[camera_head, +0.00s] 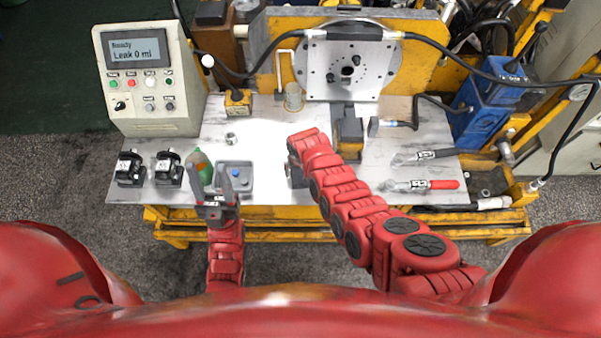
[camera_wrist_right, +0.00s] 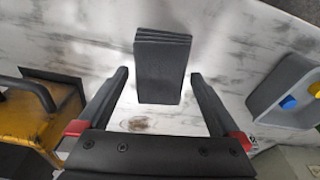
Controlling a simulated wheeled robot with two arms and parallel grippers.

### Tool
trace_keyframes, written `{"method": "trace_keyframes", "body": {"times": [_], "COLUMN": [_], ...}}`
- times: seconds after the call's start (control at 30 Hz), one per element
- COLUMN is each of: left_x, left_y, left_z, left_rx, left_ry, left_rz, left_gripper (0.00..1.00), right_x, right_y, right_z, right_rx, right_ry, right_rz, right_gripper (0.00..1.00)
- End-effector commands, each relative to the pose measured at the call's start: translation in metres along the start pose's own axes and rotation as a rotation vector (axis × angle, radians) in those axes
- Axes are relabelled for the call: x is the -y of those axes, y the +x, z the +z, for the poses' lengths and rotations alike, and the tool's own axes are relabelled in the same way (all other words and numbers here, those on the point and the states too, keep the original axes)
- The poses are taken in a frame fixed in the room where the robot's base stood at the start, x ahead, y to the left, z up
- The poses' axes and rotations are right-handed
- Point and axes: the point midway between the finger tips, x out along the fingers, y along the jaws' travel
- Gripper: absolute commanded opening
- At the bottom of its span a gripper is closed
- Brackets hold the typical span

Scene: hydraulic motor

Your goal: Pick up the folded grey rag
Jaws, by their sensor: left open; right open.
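The folded grey rag (camera_wrist_right: 162,65) lies on the light worktable in the right wrist view, its stacked layers showing at the top edge. My right gripper (camera_wrist_right: 160,78) is open, with one finger on either side of the rag's line. The fingers look apart from the rag, and nothing is held. In the head view my right gripper (camera_head: 293,172) is over the middle front of the table; I cannot make out the rag there, as the arm covers that spot. My left gripper (camera_head: 210,180) is open and empty at the table's front left, beside a green and orange bottle (camera_head: 198,160).
A grey tray (camera_head: 249,190) with a blue piece stands left of my right gripper. A yellow and black block (camera_head: 349,146) stands to its right. Two black valves (camera_head: 168,172), a control box (camera_head: 150,125) reading "Leak 0 ml", and red-handled tools (camera_head: 440,184) are farther out.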

Motion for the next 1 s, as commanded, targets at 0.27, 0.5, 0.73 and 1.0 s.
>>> {"method": "trace_keyframes", "body": {"times": [0.27, 0.5, 0.73, 1.0], "left_x": [-0.0001, -0.0001, -0.0001, -0.0001], "left_y": [-0.0025, -0.0024, -0.0024, -0.0024], "left_z": [0.0004, 0.0004, 0.0004, 0.0004], "left_rx": [0.0, 0.0, 0.0, 0.0], "left_ry": [0.0, 0.0, 0.0, 0.0], "left_rz": [0.0, 0.0, 0.0, 0.0], "left_gripper": [0.5, 0.5, 0.5, 0.5], "right_x": [-0.0001, 0.0001, 0.0, 0.0], "right_y": [0.0121, 0.0132, 0.013, 0.0129], "right_z": [0.0, 0.0005, 0.0003, 0.0001], "right_rx": [-0.001, -0.001, -0.001, -0.002], "right_ry": [0.001, 0.002, 0.002, 0.002], "right_rz": [0.0, -0.001, -0.001, -0.001], "right_gripper": [1.0, 1.0, 0.68, 0.27]}}
